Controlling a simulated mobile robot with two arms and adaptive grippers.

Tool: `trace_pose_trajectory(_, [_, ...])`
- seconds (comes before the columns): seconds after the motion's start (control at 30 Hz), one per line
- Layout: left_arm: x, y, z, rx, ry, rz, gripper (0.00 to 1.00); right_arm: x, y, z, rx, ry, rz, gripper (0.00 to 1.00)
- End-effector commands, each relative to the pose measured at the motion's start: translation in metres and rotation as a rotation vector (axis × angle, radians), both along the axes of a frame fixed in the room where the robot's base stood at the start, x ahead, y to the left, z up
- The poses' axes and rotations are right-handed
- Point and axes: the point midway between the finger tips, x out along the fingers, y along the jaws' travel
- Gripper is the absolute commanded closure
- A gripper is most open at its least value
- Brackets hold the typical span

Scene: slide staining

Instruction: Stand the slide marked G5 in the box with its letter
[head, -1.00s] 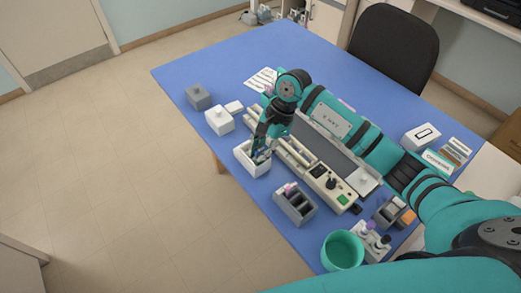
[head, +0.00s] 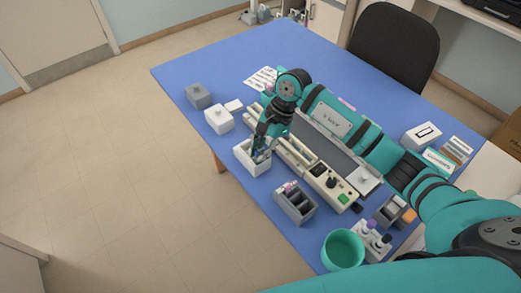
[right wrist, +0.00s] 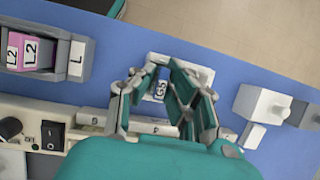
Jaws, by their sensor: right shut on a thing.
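My right gripper (head: 260,148) is at the white box (head: 243,167) near the table's left edge. In the right wrist view the gripper (right wrist: 172,97) is shut on the slide marked G5 (right wrist: 160,90), whose blue label shows between the fingers. The white box (right wrist: 205,73) lies directly behind the fingers and slide in that view. Its letter is hidden, and I cannot tell how deep the slide is in it. A grey box (right wrist: 75,58) marked L holds pink-labelled L2 slides (right wrist: 22,51); it also shows in the head view (head: 297,216). My left gripper is not in view.
A teal bowl (head: 342,250) stands at the near edge. The far left of the table is clear.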

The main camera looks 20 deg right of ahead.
Motion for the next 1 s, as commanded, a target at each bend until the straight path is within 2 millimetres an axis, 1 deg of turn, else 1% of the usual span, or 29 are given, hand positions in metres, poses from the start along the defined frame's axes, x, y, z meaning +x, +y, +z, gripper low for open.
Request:
trace_pose_trajectory(0.57, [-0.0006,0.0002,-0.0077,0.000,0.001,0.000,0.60,0.0002,0.0001,-0.0044,0.000,-0.001,0.001,1.00])
trace_pose_trajectory(0.6, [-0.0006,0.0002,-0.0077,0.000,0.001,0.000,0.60,0.0002,0.0001,-0.0042,0.001,-0.001,0.001,0.89])
trace_pose_trajectory(0.8, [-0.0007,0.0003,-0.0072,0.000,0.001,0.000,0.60,0.0001,0.0001,-0.0041,0.000,-0.001,0.000,0.63])
trace_pose_trajectory(1.0, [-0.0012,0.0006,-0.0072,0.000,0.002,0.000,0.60,0.0000,-0.0001,-0.0044,0.000,0.000,0.000,0.63])
